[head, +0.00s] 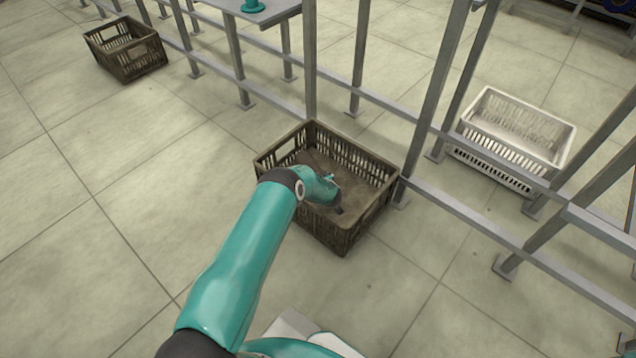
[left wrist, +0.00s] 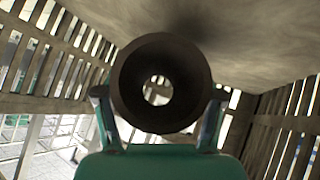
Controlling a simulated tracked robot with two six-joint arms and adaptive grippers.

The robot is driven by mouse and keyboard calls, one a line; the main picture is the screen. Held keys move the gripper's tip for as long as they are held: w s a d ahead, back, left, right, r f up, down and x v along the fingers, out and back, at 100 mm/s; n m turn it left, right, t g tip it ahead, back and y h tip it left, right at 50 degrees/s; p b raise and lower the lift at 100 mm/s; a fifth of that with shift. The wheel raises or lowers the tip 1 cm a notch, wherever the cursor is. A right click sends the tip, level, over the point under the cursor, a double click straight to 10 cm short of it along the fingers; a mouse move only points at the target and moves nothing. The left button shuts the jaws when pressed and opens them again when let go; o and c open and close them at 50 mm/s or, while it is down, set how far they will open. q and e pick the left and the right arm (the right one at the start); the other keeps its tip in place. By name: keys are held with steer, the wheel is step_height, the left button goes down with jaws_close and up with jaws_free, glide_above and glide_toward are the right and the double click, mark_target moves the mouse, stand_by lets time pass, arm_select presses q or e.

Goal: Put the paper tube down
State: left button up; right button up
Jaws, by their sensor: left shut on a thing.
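A brown paper tube (left wrist: 160,52) is seen end-on in the left wrist view, its round hole facing the camera. The two fingers of my left gripper (left wrist: 160,95) are shut on it, one on each side. In the head view my left gripper (head: 337,205) reaches down inside a dark brown slatted crate (head: 372,218) on the floor. The tube cannot be made out clearly there. In the wrist view the crate's slatted walls surround the tube and its plain brown floor lies close by. Whether the tube touches that floor I cannot tell. My right gripper is not in view.
A grey metal frame (head: 412,110) with upright posts and low rails runs just behind the crate. A white slatted crate (head: 500,160) stands beyond it at the right. Another dark crate (head: 125,60) stands at the far left. The tiled floor (head: 100,210) at the left is clear.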

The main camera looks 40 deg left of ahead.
arm_select(q)
steer(key=shift+f, duration=0.1)
steer(key=shift+f, duration=0.55)
steer(key=o, duration=1.2)
steer(key=shift+c, duration=0.2)
steer(key=shift+r, duration=0.15)
steer(key=shift+r, duration=0.3)
steer(key=p+v, duration=0.4)
steer(key=v, duration=0.2)
steer(key=shift+r, duration=0.35)
steer(key=shift+s+d+r+p, duration=0.35)
steer(key=shift+s+d, duration=0.05)
steer(key=shift+d, duration=0.05)
